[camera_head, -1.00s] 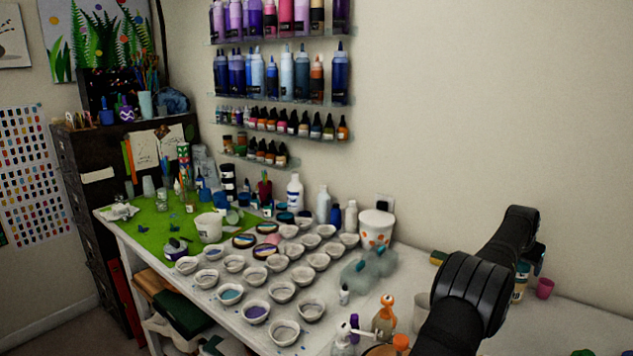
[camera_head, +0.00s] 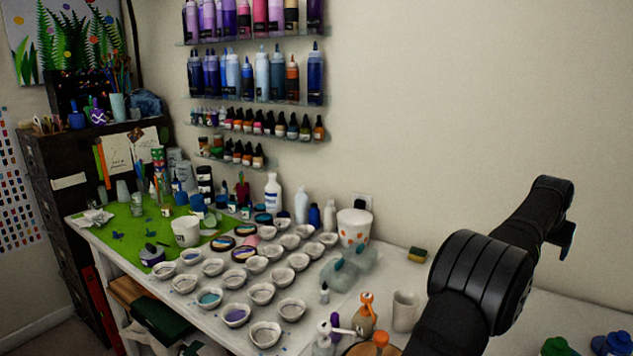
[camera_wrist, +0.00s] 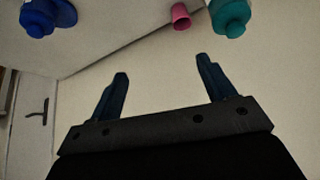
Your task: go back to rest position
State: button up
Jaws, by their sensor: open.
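My gripper (camera_wrist: 160,85) shows in the wrist view with its two dark blue fingers spread apart and nothing between them. Behind the fingers is a plain pale surface. In the head view my black arm rises at the lower right, in front of the bare wall and over the right part of the white table (camera_head: 405,268). The gripper's fingers cannot be made out clearly there.
Several small white bowls (camera_head: 265,334) stand in rows on the table, some with coloured liquid. Bottles, an orange-capped bottle (camera_head: 365,318) and a white mug (camera_head: 405,311) stand near my arm. The wrist view shows a blue container (camera_wrist: 40,17), a pink cup (camera_wrist: 181,17) and a teal container (camera_wrist: 231,17).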

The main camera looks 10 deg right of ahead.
jog(key=s+d+f+m+g, duration=0.2)
jog(key=s+f+m, duration=0.15)
jog(key=s, duration=0.45)
jog(key=s+d+f+m+g, duration=0.15)
jog(key=s+f, duration=0.25)
jog(key=s, duration=0.5)
jog(key=shift+m+h, duration=0.4)
jog(key=shift+m, duration=0.1)
jog(key=w+f, duration=0.2)
jog(key=w, duration=0.1)
jog(key=w+d+f, duration=0.1)
jog(key=w+f, duration=0.1)
jog(key=w, duration=0.2)
jog(key=w+f, duration=0.2)
jog(key=w, duration=0.1)
jog(key=shift+w+d+f, duration=0.15)
jog(key=shift+f, duration=0.2)
